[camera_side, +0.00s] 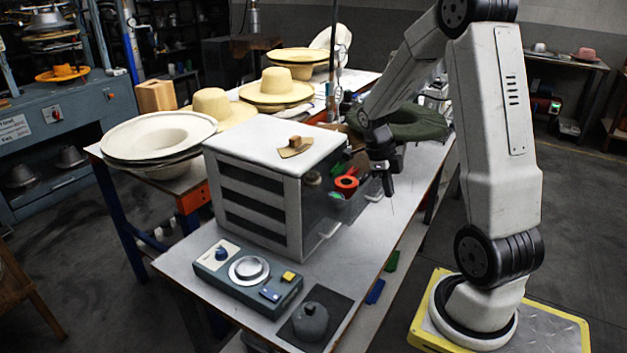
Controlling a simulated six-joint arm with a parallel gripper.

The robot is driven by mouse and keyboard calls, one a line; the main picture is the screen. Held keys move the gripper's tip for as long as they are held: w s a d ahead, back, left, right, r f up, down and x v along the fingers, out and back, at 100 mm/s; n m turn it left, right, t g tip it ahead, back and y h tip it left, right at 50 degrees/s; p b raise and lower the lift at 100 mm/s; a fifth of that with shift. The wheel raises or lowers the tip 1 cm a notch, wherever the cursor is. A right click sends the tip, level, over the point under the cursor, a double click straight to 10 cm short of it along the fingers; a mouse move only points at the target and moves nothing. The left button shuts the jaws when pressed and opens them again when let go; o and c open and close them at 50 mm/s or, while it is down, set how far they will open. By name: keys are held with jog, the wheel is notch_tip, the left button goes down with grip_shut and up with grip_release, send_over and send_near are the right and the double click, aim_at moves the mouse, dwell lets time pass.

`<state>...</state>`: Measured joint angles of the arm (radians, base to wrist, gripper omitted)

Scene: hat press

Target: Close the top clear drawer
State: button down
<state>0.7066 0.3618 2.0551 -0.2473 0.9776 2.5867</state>
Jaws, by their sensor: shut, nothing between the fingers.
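A white drawer cabinet (262,187) with dark slots in its side stands on the grey table. Its top clear drawer (352,203) sticks out on the right side, pulled open, with a red-orange ring (346,183) and small green items showing in it. The drawer's pale handle (374,192) is at its outer end. My gripper (389,190) is shut and empty, pointing down close to the handle end of the drawer. I cannot tell whether it touches the drawer. A lower drawer with a white handle (330,230) looks shut.
A small wooden block on a tan piece (295,147) lies on the cabinet top. A blue-grey control box (247,276) and a dark round weight (310,320) are in front.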

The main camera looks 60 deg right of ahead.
jog(key=shift+s, duration=0.2)
notch_tip(320, 180, up, 9)
jog(key=shift+s, duration=0.25)
dwell(0.9)
jog(key=shift+f, duration=0.1)
jog(key=s+r+t, duration=0.2)
jog(key=s+t, duration=0.4)
jog(key=shift+s+r, duration=0.3)
jog(key=shift+s, duration=0.05)
jog(key=shift+a, duration=0.1)
